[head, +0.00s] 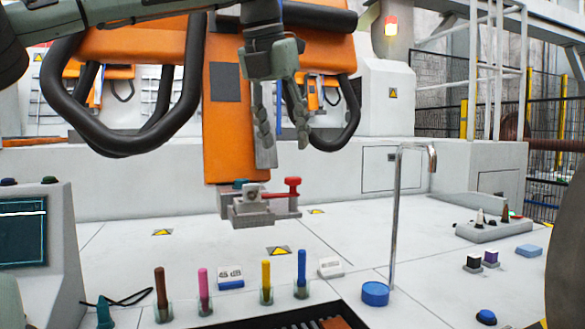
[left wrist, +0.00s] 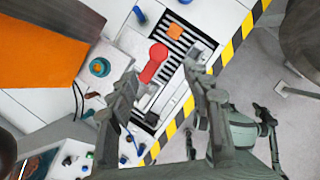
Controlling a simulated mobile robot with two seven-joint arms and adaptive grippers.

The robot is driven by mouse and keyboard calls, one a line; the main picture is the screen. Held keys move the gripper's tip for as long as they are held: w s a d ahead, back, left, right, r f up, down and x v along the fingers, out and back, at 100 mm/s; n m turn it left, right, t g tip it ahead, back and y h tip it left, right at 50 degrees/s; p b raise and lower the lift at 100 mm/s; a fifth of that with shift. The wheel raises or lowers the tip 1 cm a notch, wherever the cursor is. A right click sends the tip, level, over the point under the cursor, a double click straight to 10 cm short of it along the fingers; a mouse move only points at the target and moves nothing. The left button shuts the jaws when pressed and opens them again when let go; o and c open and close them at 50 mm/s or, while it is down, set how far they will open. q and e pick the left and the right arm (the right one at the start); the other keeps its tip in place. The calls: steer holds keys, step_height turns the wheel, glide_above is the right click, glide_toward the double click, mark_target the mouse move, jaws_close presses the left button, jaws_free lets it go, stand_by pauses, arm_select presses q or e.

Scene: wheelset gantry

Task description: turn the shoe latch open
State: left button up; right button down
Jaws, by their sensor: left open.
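The shoe latch shows as a red lever (head: 292,186) on a grey metal block (head: 252,208) on the white bench, below the orange panel in the head view. In the left wrist view the red lever (left wrist: 153,63) lies between my fingers in the picture. My left gripper (head: 290,150) hangs above the lever, fingers pointing down. It is open and empty, with a visible gap down to the lever. Its two fingers also show apart in the left wrist view (left wrist: 160,73).
The orange panel (head: 228,130) with black hoses stands close behind my left gripper. Several coloured pegs (head: 266,276) stand upright at the front of the bench. A bent metal pipe (head: 396,220) rises to the right, near a blue round cap (head: 375,294). The bench between is mostly clear.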

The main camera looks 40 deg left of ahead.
mark_target(293, 178)
arm_select(q)
steer(key=shift+w+x, duration=0.2)
steer(key=shift+x, duration=3.7)
steer(key=shift+a+r, duration=0.1)
steer(key=shift+a, duration=0.05)
jaws_close()
